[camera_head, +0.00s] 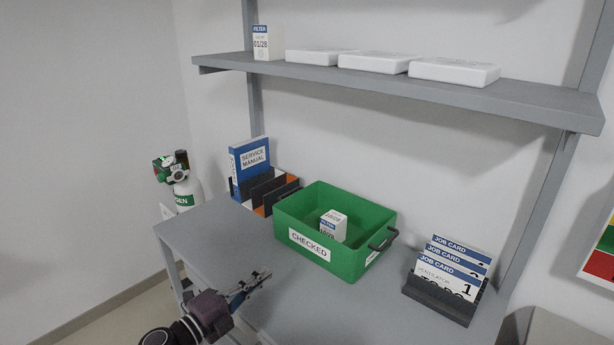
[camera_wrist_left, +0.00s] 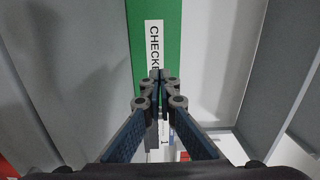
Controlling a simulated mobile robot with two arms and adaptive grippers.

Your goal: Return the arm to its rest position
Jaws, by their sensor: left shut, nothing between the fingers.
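My left gripper (camera_head: 262,277) is over the front left part of the grey table, in front of the green bin, and holds nothing. In the left wrist view its fingers (camera_wrist_left: 161,76) are together at the tips, with no object between them. The green bin (camera_head: 354,262) labelled CHECKED stands on the table beyond the gripper, apart from it in the head view. Its green wall and label also show in the left wrist view (camera_wrist_left: 172,20). A white and blue filter box (camera_head: 333,226) sits inside the bin. My right gripper is not in view.
A job card holder (camera_head: 437,300) stands at the right of the table. A shelf (camera_head: 400,85) with a filter box and several white cases hangs above. A gas cylinder (camera_head: 184,194) stands left of the table.

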